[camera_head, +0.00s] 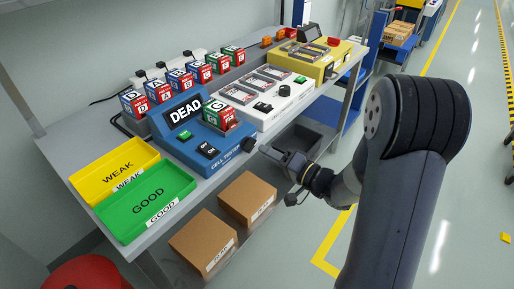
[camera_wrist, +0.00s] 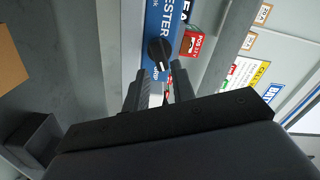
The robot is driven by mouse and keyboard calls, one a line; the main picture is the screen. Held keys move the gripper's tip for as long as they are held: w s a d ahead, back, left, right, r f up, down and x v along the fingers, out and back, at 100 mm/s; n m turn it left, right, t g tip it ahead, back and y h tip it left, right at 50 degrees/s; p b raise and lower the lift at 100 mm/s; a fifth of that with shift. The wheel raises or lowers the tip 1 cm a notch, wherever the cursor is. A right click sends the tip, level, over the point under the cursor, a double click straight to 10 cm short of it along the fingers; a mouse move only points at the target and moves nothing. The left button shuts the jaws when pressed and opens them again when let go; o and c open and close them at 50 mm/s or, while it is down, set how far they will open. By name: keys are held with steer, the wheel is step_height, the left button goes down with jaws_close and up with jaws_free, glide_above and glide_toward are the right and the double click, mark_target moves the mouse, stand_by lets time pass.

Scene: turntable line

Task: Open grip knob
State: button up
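A black round knob (camera_head: 247,145) sits at the right end of the blue cell tester (camera_head: 200,150), whose screen reads DEAD. In the wrist view the knob (camera_wrist: 160,53) has a light pointer line and stands just beyond my fingertips. My gripper (camera_head: 266,151) is beside the tester's right end, in front of the knob. In the wrist view my gripper (camera_wrist: 159,70) is open, with one finger to each side of the knob's line. Nothing is seen between the fingers, and I cannot tell if they touch the knob. A cell marked C (camera_head: 217,114) sits in the tester.
A yellow WEAK tray (camera_head: 90,165) and a green GOOD tray (camera_head: 120,228) lie at the bench's left. Several boxed cells (camera_head: 184,82) stand behind the tester. A white panel (camera_head: 268,118) and a yellow machine (camera_head: 318,72) are to the right. Cardboard boxes (camera_head: 205,236) sit below.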

mark_target(254, 146)
steer(key=shift+x, duration=2.25)
jaws_close()
